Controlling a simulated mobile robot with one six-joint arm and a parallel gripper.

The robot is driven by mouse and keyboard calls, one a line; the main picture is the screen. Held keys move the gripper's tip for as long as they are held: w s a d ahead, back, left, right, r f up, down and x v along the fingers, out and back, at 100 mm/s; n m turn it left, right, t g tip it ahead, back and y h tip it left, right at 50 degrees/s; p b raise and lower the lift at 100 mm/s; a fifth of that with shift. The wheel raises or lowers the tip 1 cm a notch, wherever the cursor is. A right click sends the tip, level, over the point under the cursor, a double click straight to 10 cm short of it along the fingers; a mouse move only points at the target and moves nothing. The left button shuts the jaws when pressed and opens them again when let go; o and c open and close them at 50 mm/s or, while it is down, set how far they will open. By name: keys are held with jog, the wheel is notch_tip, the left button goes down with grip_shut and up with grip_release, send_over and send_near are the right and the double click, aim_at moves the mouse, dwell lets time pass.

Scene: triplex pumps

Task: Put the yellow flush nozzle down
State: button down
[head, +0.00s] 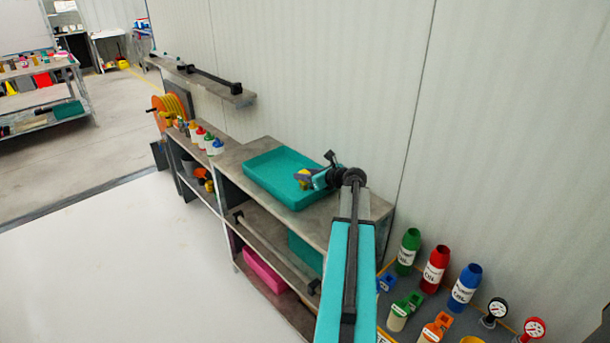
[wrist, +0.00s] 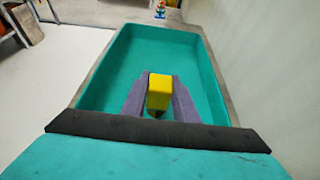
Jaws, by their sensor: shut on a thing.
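The yellow flush nozzle (wrist: 159,92) is a small yellow block-like piece between the two purple-grey fingers of my gripper (wrist: 159,98). Its lower end is hidden in the wrist view. The tray also fills the middle of the wrist view (wrist: 112,75) and looks empty apart from what the gripper covers. I cannot tell whether the nozzle touches the tray floor.
The tray stands on a grey shelf unit (head: 232,157) against a pale wall. Several small bottles (head: 205,139) stand left of it. A pink bin (head: 263,270) is on a lower shelf. A bench at right holds a green bottle (head: 408,250), a red bottle (head: 434,268) and gauges (head: 495,311).

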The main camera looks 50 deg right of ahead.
jog(key=shift+f, duration=0.1)
jog(key=c, duration=1.4)
grip_release()
jog(key=b+v, duration=0.1)
jog(key=v, duration=1.1)
jog(key=shift+r, duration=0.25)
